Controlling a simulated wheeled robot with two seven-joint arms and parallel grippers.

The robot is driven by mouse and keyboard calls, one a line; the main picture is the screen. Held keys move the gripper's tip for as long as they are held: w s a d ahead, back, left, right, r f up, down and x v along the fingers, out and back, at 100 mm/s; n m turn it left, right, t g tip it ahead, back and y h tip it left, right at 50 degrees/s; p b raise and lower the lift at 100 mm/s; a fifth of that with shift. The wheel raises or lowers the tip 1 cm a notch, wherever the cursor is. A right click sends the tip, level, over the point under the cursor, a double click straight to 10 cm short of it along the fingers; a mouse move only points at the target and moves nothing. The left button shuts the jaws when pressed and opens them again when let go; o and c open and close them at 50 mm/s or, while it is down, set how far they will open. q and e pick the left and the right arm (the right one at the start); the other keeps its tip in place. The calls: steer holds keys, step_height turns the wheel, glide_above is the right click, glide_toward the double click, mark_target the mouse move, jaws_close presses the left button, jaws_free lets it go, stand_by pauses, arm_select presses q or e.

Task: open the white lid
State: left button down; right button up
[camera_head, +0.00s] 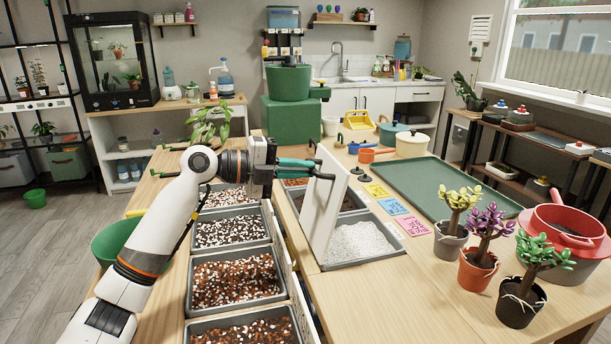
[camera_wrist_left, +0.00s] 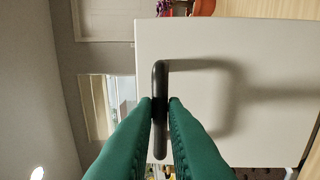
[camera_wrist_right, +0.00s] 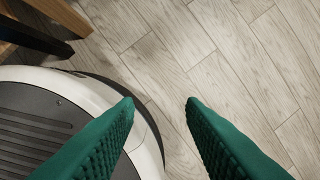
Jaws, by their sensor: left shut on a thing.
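The white lid (camera_head: 324,208) stands steeply raised, leaning a little, at the left side of a grey bin of white granules (camera_head: 358,243). The lid's flat face fills much of the left wrist view (camera_wrist_left: 240,120). Its dark bar handle (camera_wrist_left: 160,75) crosses between the green fingers there. My left gripper (camera_head: 314,169) is shut on this handle, on the lid's left side in the head view. My right gripper (camera_wrist_right: 160,103) shows only in the right wrist view, with its green fingers apart and nothing between them, above the wood floor.
Several grey bins of soil mix (camera_head: 235,279) line the left counter below my left arm. Colored cards (camera_head: 393,206) and a green tray (camera_head: 462,193) lie right of the lid. Potted plants (camera_head: 478,268) stand at the right. The front of the table (camera_head: 400,310) is bare.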

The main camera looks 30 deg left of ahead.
arm_select(q)
steer(key=shift+s+f, duration=0.15)
steer(key=shift+f, duration=0.25)
arm_select(e)
steer(key=shift+w+r, duration=0.35)
steer(key=shift+r, duration=0.25)
arm_select(q)
steer(key=c, duration=1.5)
jaws_free()
steer(key=shift+r, duration=0.1)
